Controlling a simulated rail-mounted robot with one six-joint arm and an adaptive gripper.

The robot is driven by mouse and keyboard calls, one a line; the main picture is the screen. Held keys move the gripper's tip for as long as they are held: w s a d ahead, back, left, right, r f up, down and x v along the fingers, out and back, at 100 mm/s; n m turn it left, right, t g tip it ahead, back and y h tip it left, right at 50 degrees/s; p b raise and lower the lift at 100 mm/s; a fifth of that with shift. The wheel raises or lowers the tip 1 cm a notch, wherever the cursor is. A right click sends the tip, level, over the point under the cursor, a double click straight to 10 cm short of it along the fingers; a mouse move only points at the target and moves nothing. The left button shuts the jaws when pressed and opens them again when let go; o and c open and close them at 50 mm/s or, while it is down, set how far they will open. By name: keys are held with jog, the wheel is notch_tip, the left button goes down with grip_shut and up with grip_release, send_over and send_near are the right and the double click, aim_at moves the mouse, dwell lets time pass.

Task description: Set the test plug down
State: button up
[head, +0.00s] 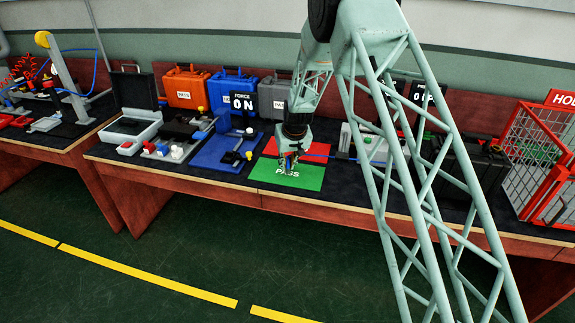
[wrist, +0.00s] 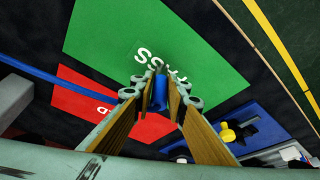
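The test plug looks like a small blue piece; in the wrist view the plug (wrist: 160,92) sits between the two finger pads. My gripper (wrist: 160,84) appears shut on it. In the head view my gripper (head: 290,158) points down over the green PASS pad (head: 262,174), near its border with the red pad (head: 272,147). The wrist view shows the green pad (wrist: 110,40) below the fingertips and the red pad (wrist: 75,92) to the left. I cannot tell whether the plug touches the pad. My fingers hide part of it.
A blue cable (head: 318,155) runs right from near my gripper. A blue fixture (head: 215,152) with a FORCE display (head: 242,101) stands left of the pads. Orange (head: 186,88), blue and grey cases line the back. A red cage (head: 540,150) is far right.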

jog(key=o, duration=0.3)
jog(key=shift+r, duration=0.15)
jog(key=shift+r, duration=0.2)
jog(key=shift+p+v, duration=1.05)
jog(key=shift+v, duration=4.8)
jog(key=shift+s+d, duration=0.1)
